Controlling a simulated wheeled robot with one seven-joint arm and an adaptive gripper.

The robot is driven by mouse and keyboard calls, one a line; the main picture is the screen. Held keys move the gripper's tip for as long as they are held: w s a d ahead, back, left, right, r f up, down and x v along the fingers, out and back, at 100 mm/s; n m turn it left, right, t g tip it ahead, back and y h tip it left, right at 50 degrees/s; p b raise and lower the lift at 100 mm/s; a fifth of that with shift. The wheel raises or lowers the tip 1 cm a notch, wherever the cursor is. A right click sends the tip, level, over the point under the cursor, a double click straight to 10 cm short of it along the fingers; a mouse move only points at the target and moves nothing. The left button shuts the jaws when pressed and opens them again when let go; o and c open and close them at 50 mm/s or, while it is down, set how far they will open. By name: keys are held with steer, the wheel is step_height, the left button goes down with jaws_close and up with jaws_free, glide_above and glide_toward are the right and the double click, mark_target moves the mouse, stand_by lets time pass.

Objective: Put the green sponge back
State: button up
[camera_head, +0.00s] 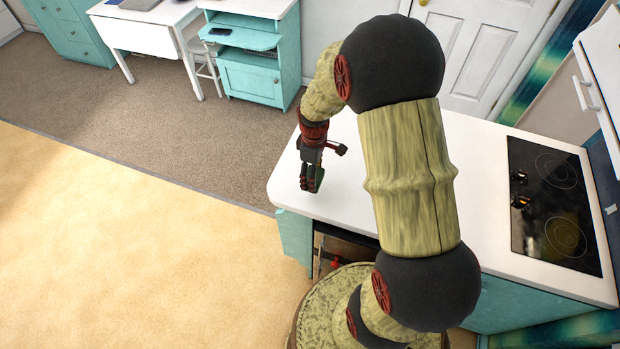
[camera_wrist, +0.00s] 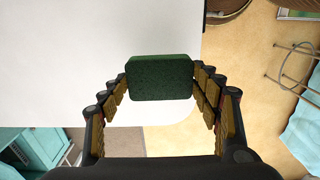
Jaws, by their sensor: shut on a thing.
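The green sponge (camera_wrist: 160,78) is a dark green block held between the two fingers of my gripper (camera_wrist: 160,88) in the wrist view. In the head view my gripper (camera_head: 311,184) points down over the left end of the white counter (camera_head: 345,215), and a small part of the sponge (camera_head: 319,180) shows at its fingertips. The fingers are shut on the sponge's two sides. The wrist view shows the counter's corner behind the sponge. I cannot tell whether the sponge touches the counter or hangs above it.
A black cooktop (camera_head: 556,205) is set in the counter's right side. Below the counter's front is an open compartment (camera_head: 345,247) with things inside. A turquoise desk (camera_head: 250,60) and a white table (camera_head: 145,25) stand at the back. The counter around my gripper looks clear.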

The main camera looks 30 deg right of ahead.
steer(key=w+f, duration=0.2)
steer(key=f, duration=0.1)
steer(key=shift+w+d+f, duration=0.1)
steer(key=shift+w+d, duration=0.2)
steer(key=shift+w, duration=0.05)
steer(key=shift+f, duration=1.55)
steer(key=shift+f, duration=0.15)
steer(key=o, duration=1.2)
